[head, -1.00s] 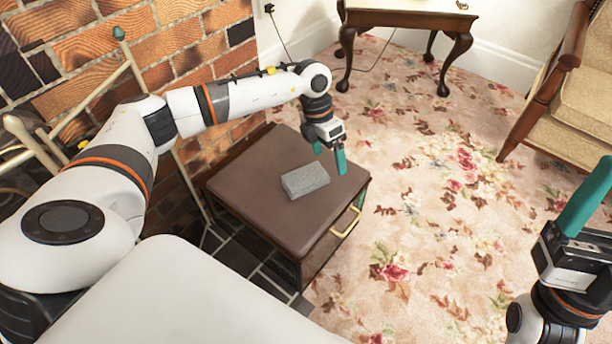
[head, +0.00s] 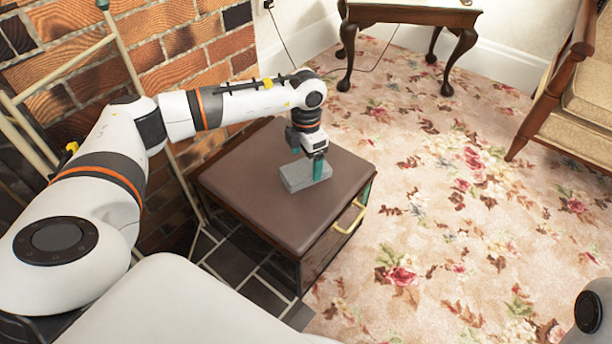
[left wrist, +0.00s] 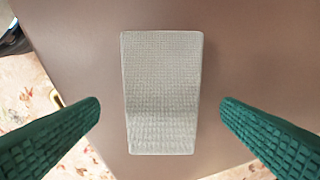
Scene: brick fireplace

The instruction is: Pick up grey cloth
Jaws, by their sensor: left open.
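The grey cloth (head: 303,176) is a folded, textured block lying flat on top of the brown box-like stool (head: 240,193). In the left wrist view the cloth (left wrist: 161,92) is centred, with its long side running up and down the picture. My left gripper (head: 316,170) is over the cloth, and hides part of it in the head view. In the left wrist view the left gripper's green fingers (left wrist: 160,140) are spread wide, one on each side of the cloth, with a gap to it on both sides. My right gripper is out of view.
The stool has a brass handle (head: 349,216) on its front. A brick fireplace wall (head: 185,60) and a cream metal frame (head: 130,75) stand to the left. A wooden table (head: 405,20) and an armchair (head: 570,90) are farther back. Open floral carpet (head: 450,200) lies on the right.

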